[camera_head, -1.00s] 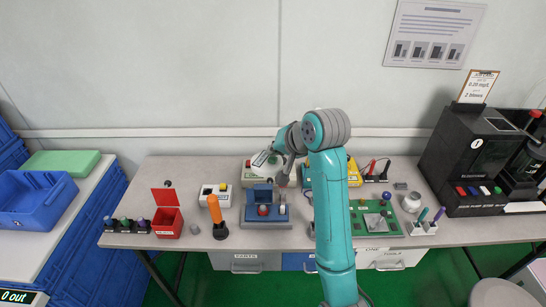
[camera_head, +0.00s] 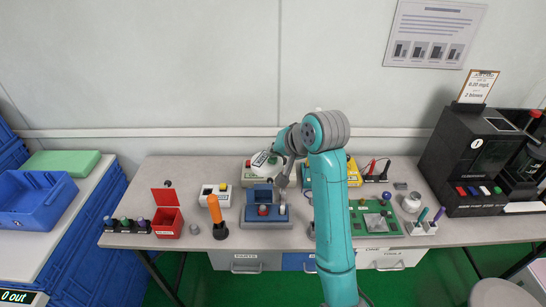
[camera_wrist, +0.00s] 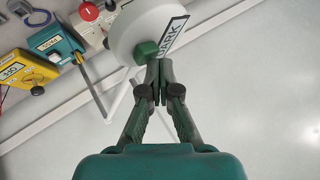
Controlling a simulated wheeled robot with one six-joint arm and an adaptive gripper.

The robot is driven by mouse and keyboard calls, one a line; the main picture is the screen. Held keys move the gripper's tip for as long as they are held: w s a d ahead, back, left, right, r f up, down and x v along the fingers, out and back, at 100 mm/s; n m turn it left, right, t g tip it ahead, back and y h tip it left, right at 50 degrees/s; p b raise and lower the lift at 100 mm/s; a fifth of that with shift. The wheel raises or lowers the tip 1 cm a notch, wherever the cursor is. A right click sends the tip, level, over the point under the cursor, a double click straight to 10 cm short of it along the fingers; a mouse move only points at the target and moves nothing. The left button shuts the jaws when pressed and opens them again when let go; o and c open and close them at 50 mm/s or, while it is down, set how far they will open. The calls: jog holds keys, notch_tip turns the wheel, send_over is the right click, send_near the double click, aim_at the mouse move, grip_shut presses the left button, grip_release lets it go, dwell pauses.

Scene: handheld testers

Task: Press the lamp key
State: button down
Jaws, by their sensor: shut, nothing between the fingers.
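A round white lamp housing (camera_wrist: 137,28) with a label reading DARK (camera_wrist: 172,37) fills the upper middle of the wrist view. A green key (camera_wrist: 146,51) sticks out of its near side. My gripper (camera_wrist: 160,65) is shut and empty, its fingertips right beside the green key. I cannot tell whether they touch it. In the head view the white labelled housing (camera_head: 261,159) stands at the back of the bench, left of my wrist, and the green key (camera_head: 272,160) shows small on its right side. My fingertips are hard to make out there.
A yellow meter (camera_wrist: 26,74), a teal meter (camera_wrist: 54,45) and a red knob (camera_wrist: 89,12) stand close beside the lamp. In the head view a blue fixture (camera_head: 267,222) and an orange-handled tool (camera_head: 215,211) stand nearer the front. The wall is close behind.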

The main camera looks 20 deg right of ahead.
jog(key=shift+r, duration=0.3)
jog(key=shift+r, duration=2.9)
